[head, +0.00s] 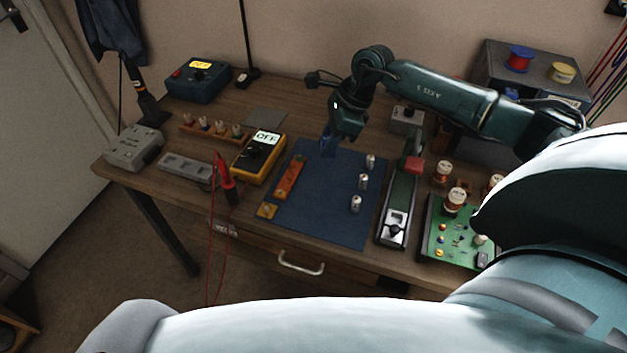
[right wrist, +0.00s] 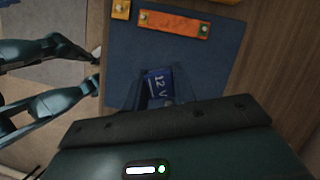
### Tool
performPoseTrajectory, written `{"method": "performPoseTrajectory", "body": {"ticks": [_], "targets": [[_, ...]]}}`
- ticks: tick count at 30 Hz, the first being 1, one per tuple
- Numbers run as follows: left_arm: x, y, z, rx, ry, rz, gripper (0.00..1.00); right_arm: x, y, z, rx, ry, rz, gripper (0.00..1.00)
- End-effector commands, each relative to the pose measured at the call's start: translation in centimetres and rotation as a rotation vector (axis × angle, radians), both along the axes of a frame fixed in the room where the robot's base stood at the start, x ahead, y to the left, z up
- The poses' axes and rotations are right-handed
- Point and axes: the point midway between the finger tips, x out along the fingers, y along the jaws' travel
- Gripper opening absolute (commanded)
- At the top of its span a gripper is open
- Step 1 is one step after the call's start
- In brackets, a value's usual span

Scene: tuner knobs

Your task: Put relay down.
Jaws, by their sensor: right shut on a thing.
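My right gripper (head: 330,140) is shut on a small blue relay (head: 327,149), over the far left part of the dark blue mat (head: 322,222). In the right wrist view the relay (right wrist: 159,87) shows a white "12 V" marking, with the mat (right wrist: 215,65) around it. The fingers partly hide the relay, and I cannot tell whether it touches the mat. My left gripper does not show.
An orange strip (head: 290,177) and a small orange block (head: 266,211) lie along the mat's left side. Several silver cylinders (head: 363,181) stand on its right. A yellow multimeter (head: 258,157) is to the left; a long metal device (head: 398,212) and a green circuit board (head: 452,238) are right.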

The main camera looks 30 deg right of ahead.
Motion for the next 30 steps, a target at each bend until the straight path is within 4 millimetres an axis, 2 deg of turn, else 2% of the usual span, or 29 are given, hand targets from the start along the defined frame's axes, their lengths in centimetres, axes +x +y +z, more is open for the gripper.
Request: {"method": "performPoseTrajectory", "body": {"ticks": [2,9,14,21,30], "targets": [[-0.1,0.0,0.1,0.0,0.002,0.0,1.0,0.0,-0.1,-0.6,0.0,0.004,-0.013,0.04],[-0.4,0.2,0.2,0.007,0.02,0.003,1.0,-0.1,-0.1,-4.9,0.0,0.006,-0.015,0.04],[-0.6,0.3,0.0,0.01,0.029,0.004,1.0,0.0,-0.1,-6.4,0.001,0.002,-0.014,0.04],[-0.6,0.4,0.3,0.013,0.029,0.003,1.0,0.0,-0.1,-9.6,0.0,0.003,-0.014,0.04],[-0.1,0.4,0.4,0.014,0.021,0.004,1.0,0.0,-0.1,-10.1,-0.001,0.0,-0.012,0.04]]}}
